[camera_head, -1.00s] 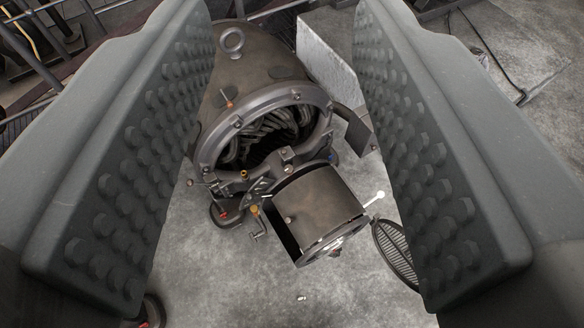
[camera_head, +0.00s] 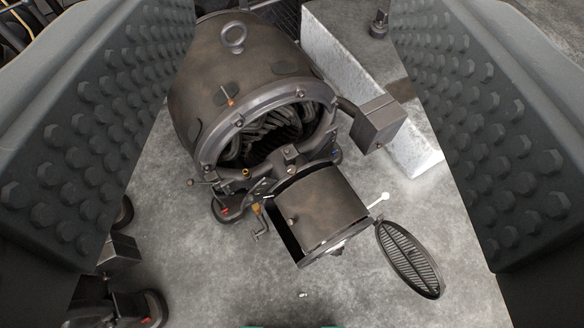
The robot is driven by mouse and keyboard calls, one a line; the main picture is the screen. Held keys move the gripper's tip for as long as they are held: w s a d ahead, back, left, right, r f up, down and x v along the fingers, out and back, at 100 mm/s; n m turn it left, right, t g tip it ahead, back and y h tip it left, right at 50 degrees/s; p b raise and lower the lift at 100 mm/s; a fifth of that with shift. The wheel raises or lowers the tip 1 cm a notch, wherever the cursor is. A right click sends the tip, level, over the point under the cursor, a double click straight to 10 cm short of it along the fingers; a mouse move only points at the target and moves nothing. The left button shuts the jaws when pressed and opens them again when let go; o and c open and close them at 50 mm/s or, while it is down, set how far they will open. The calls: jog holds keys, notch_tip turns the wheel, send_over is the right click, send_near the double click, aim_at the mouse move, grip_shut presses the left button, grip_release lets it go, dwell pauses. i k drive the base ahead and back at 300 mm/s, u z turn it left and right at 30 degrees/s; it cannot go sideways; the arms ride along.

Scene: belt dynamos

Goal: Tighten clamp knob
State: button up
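The belt dynamo (camera_head: 235,75), a dark round-bodied machine with a ring on top, stands between my fingers with its open end facing me. Its windings show inside the round opening. A cylindrical pulley-like drum (camera_head: 320,208) projects from its lower front. I cannot tell which is the clamp knob. My gripper (camera_head: 292,20) is wide open and empty, its studded pads at either side, apart from the dynamo.
An oval slatted cover (camera_head: 408,258) hangs or lies right of the drum. A pale block (camera_head: 340,45) runs behind the dynamo, with a grey box (camera_head: 377,124) in front of it. Other dark machinery (camera_head: 118,252) stands at lower left.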

aim_at(291, 169)
jog(key=u, duration=2.55)
jog(key=k, duration=0.95)
jog(key=z, duration=1.6)
jog(key=i, duration=1.05)
